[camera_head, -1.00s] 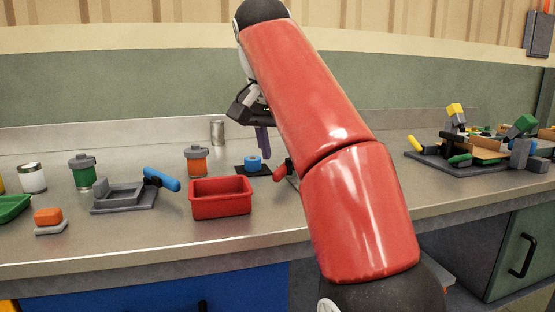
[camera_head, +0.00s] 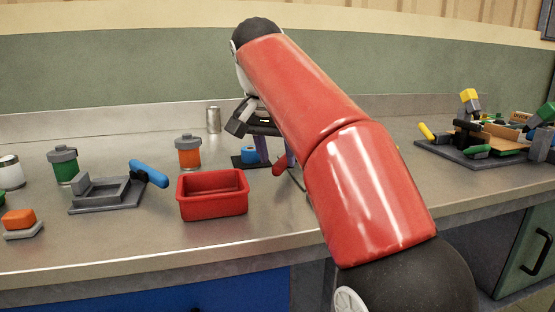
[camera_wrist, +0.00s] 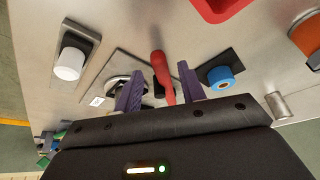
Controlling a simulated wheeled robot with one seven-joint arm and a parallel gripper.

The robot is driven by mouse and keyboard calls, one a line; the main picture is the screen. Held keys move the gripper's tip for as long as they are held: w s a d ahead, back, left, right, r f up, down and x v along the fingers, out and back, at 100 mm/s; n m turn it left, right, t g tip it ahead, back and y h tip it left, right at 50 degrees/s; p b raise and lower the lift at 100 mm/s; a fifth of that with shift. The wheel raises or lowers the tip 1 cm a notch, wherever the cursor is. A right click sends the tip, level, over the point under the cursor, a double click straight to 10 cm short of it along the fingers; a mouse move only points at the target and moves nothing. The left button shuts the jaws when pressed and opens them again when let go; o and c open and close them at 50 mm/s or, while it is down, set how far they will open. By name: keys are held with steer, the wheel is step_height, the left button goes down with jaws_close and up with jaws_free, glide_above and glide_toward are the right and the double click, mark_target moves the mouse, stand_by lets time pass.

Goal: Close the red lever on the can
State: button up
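The red lever (camera_head: 280,168) points toward the front of the bench, right of the red bin. In the wrist view the red lever (camera_wrist: 160,68) passes between the two purple fingers of my gripper (camera_wrist: 160,88). The fingers are apart, with gaps beside the lever. The lever belongs to a metal plate fixture (camera_wrist: 122,66) with a pale round part, mostly hidden behind my left finger; I cannot tell if this is the can. In the head view my gripper (camera_head: 274,150) is low over the bench, partly covered by my arm.
A blue ring piece (camera_wrist: 221,78) on a dark plate sits close to my right finger. A white knob (camera_wrist: 70,63) on a grey plate is at left. A silver can (camera_head: 213,120), orange jar (camera_head: 188,152) and red bin (camera_head: 213,194) stand nearby.

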steer(key=shift+x, duration=0.9)
steer(key=shift+c, duration=0.4)
jaws_close()
